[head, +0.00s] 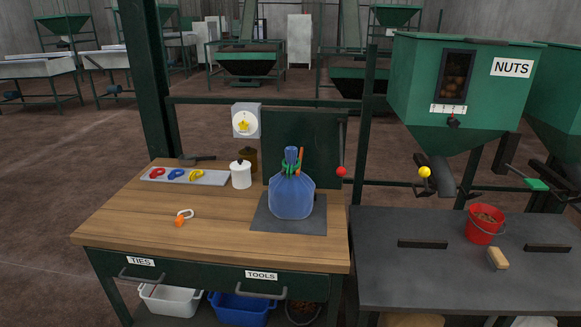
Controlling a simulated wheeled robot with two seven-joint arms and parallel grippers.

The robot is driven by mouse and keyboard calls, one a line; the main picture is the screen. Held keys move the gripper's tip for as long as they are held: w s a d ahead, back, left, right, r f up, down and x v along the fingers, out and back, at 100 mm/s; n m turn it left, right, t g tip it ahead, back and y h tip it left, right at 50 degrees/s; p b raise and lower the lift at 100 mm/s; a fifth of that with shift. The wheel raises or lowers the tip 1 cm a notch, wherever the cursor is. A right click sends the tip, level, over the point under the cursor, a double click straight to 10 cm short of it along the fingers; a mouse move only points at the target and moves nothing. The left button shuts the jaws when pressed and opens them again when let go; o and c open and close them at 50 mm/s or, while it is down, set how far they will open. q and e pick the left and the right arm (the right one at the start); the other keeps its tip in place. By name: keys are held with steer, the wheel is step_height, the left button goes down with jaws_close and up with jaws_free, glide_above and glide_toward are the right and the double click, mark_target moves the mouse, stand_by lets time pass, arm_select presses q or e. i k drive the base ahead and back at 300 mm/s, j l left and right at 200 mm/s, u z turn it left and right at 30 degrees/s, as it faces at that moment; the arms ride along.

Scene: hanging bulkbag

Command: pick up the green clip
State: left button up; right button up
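A green clip-like piece (287,167) is around the gathered neck of the blue bag (292,197). An orange strip stands up beside the neck, and I cannot tell whether it is part of the same piece. The bag stands upright on a dark square mat (262,222) on the wooden bench. A grey tray (215,178) at the back left of the bench holds a red clip (157,173), a blue clip (176,174) and a yellow clip (196,175). Neither of my grippers is in view.
An orange and white item (181,218) lies on the wooden bench (130,215), with bare wood around it. A white lidded pot (240,174) stands left of the bag. A dark panel (300,135) rises behind it. A red bucket (484,224) and brush (497,258) are on the grey table.

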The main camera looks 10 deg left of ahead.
mark_target(293, 168)
steer(key=i+l+u, duration=0.1)
steer(key=l, duration=0.2)
steer(key=i+l+u, duration=0.1)
steer(key=l, duration=0.25)
steer(key=i+l+u, duration=0.1)
steer(key=i+l, duration=0.15)
steer(key=i+l+u, duration=0.1)
steer(key=l, duration=0.3)
